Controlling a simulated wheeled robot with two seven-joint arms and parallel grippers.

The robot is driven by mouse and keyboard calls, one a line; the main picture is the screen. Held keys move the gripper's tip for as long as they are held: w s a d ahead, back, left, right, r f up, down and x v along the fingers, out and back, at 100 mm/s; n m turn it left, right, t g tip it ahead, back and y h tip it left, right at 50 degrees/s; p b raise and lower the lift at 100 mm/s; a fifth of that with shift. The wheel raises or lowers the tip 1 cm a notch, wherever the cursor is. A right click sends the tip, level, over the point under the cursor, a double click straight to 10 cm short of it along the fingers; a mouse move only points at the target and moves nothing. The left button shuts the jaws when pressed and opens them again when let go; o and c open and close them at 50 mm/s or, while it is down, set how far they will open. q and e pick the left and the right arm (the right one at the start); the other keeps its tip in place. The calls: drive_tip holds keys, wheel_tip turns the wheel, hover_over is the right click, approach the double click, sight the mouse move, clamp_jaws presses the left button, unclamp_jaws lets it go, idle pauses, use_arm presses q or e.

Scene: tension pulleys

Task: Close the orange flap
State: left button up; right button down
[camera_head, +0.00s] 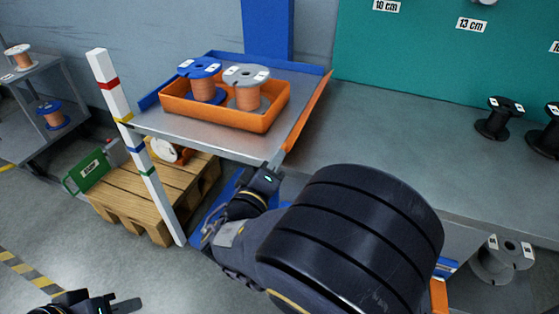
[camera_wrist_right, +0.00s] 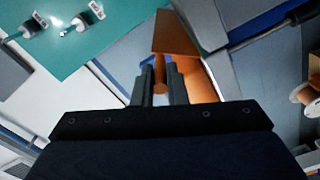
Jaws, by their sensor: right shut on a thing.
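The orange flap (camera_head: 312,106) runs along the right edge of a grey platform with blue rims (camera_head: 205,136). It stands tilted up, and its near end is beside my right gripper (camera_head: 276,163). In the right wrist view the flap (camera_wrist_right: 174,36) lies beyond the fingers. My right gripper (camera_wrist_right: 160,80) is shut on a small orange knob (camera_wrist_right: 159,88) at the flap. My left gripper (camera_head: 122,306) is low at the bottom left, far from the flap; its finger opening is unclear. My right arm hides part of the platform's lower surroundings.
An orange bin (camera_head: 222,118) with a blue spool (camera_head: 200,68) and a grey spool (camera_head: 246,76) sits on the platform. A striped white post (camera_head: 134,140) stands at its left. A grey bench (camera_head: 410,135) with black spools (camera_head: 498,120) adjoins the right.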

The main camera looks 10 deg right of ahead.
drive_tip(key=shift+w+a+r+n+p, duration=0.1)
drive_tip(key=shift+w+a+n+p, duration=0.35)
drive_tip(key=shift+n, duration=0.8)
drive_tip(key=shift+w+a+r+n+p, duration=0.15)
drive_tip(key=shift+a+n+p, duration=0.35)
drive_tip(key=shift+n+p, duration=0.6)
drive_tip(key=shift+w+a+f+n+p, duration=0.1)
drive_tip(key=shift+w+a+n+p, duration=0.35)
drive_tip(key=shift+n, duration=1)
drive_tip(key=shift+s, duration=0.1)
drive_tip(key=c, duration=1.5)
unclamp_jaws()
drive_tip(key=shift+o, duration=0.2)
drive_tip(key=v, duration=0.8)
drive_tip(key=shift+p, duration=0.35)
